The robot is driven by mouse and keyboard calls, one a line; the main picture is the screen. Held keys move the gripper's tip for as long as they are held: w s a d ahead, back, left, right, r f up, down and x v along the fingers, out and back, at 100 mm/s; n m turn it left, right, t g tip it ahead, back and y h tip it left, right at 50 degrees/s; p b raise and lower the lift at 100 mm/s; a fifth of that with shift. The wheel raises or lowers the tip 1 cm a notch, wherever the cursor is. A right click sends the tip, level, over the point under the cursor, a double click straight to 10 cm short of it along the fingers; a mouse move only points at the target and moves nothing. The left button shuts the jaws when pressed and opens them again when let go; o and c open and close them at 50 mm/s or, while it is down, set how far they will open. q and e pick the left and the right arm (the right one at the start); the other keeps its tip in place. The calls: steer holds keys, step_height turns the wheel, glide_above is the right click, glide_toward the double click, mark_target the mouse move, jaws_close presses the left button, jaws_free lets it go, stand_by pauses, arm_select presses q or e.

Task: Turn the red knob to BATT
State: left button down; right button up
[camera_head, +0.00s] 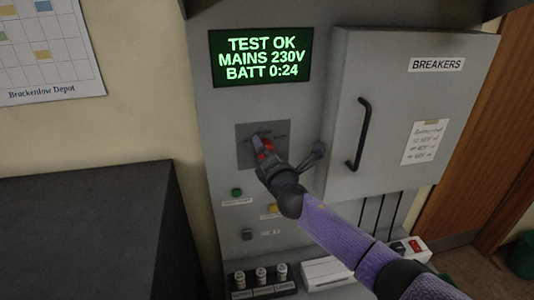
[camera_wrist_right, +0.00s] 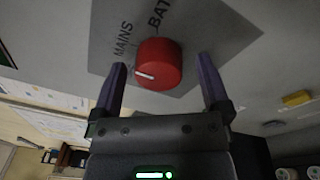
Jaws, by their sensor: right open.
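The red knob (camera_wrist_right: 158,64) sits on a grey plate (camera_wrist_right: 105,35) in the right wrist view. Its white mark points left, on the MAINS side and away from the partly cut-off BATT label (camera_wrist_right: 160,18). My right gripper (camera_wrist_right: 161,62) is open, with one purple finger on each side of the knob and a visible gap to it. In the head view the knob (camera_head: 267,146) is partly hidden by my right gripper (camera_head: 259,142), which reaches in from the lower right. My left gripper is not in view.
The screen (camera_head: 261,57) reads TEST OK, MAINS 230V, BATT 0:24. The breaker cabinet (camera_head: 400,105) with a black handle (camera_head: 358,135) juts out right of the knob. A green button (camera_head: 237,192) and a yellow one (camera_head: 273,209) sit below. A dark box (camera_head: 90,230) stands at left.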

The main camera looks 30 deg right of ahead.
steer(key=c, duration=1.3)
steer(key=shift+a+f+m+t+h+b, duration=0.1)
steer(key=shift+m+t+h+b, duration=0.15)
steer(key=shift+m+b, duration=1.95)
steer(key=shift+m+t+h+b, duration=0.15)
steer(key=shift+m+h+b, duration=0.2)
steer(key=shift+m, duration=3.65)
